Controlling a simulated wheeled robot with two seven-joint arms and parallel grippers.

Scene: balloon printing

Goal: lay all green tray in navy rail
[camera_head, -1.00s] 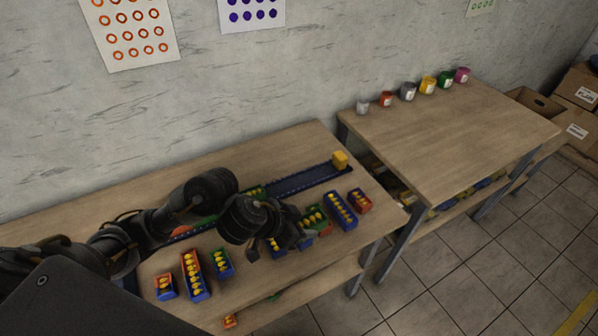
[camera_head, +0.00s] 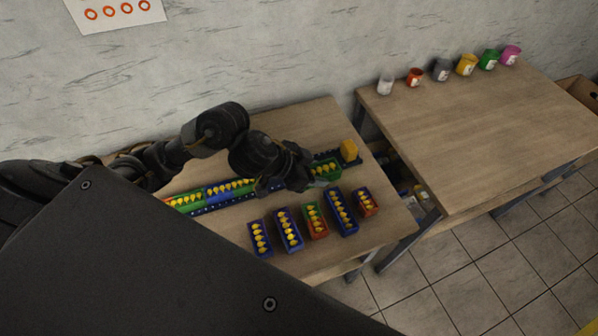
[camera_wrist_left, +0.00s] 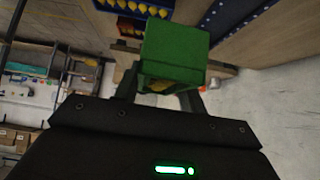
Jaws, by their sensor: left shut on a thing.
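My left gripper (camera_head: 305,178) is shut on a green tray (camera_head: 325,171) with yellow pieces in it. The tray shows just right of the gripper, close beside the right part of the navy rail (camera_head: 282,187); whether it touches the rail is hard to tell. In the left wrist view the green tray (camera_wrist_left: 174,48) sits between the fingers, and the rail (camera_wrist_left: 228,14) is at upper right. Green and blue trays (camera_head: 230,189) lie in the rail's left part. My arm hides part of the rail. My right gripper is not in view.
A row of blue, red and mixed-colour trays (camera_head: 288,230) with yellow pieces stands in front of the rail. A yellow block (camera_head: 349,151) is at the rail's right end. A second table (camera_head: 470,140) on the right holds several paint pots.

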